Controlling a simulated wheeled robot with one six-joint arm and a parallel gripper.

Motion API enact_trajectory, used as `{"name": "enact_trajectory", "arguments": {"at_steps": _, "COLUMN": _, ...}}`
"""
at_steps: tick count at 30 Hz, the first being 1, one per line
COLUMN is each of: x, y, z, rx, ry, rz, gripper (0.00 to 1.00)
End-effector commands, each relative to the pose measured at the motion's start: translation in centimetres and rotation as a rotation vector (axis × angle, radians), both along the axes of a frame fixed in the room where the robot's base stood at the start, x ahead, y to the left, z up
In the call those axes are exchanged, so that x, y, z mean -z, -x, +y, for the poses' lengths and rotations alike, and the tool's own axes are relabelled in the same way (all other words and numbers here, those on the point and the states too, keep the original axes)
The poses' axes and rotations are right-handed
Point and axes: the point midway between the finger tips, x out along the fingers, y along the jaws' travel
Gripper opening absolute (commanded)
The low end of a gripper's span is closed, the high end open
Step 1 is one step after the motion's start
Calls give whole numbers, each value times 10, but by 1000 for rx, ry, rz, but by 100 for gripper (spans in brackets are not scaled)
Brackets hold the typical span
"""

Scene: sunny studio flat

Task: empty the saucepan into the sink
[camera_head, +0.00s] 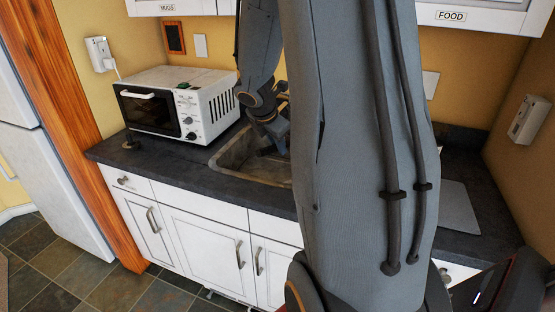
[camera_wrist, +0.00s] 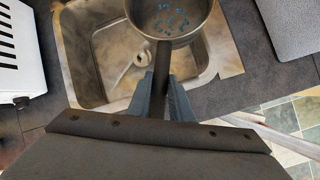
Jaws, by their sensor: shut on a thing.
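In the wrist view my gripper (camera_wrist: 161,98) is shut on the dark handle of the saucepan (camera_wrist: 203,31). The saucepan is a metal pan at the top of that view, over the right part of the sink, and its open top faces the camera. Several small blue pieces (camera_wrist: 172,20) lie in it. The metal sink (camera_wrist: 88,62) shows its basin and drain below and left of the pan. In the head view the sink (camera_head: 232,157) is set in the dark counter, partly hidden by my arm. The saucepan and gripper tips cannot be made out there.
A white microwave (camera_head: 178,101) stands on the counter (camera_head: 130,153) left of the sink. A grey board (camera_head: 458,208) lies on the counter to the right. White cupboards (camera_head: 203,240) are below, and wall cupboards (camera_head: 480,12) hang above. A fridge (camera_head: 45,170) stands at the left.

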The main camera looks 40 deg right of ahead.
Motion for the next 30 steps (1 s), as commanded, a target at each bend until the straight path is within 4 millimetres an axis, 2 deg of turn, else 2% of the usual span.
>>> {"name": "enact_trajectory", "arguments": {"at_steps": 1, "x": -6, "y": 3, "z": -1, "rx": 0, "ry": 2, "rz": -2, "gripper": 0}}
{"name": "enact_trajectory", "arguments": {"at_steps": 21, "x": -41, "y": 45, "z": -7, "rx": -1, "ry": 2, "rz": -1, "gripper": 0}}
{"name": "enact_trajectory", "arguments": {"at_steps": 30, "x": -47, "y": 54, "z": -8, "rx": -1, "ry": 2, "rz": -1, "gripper": 0}}
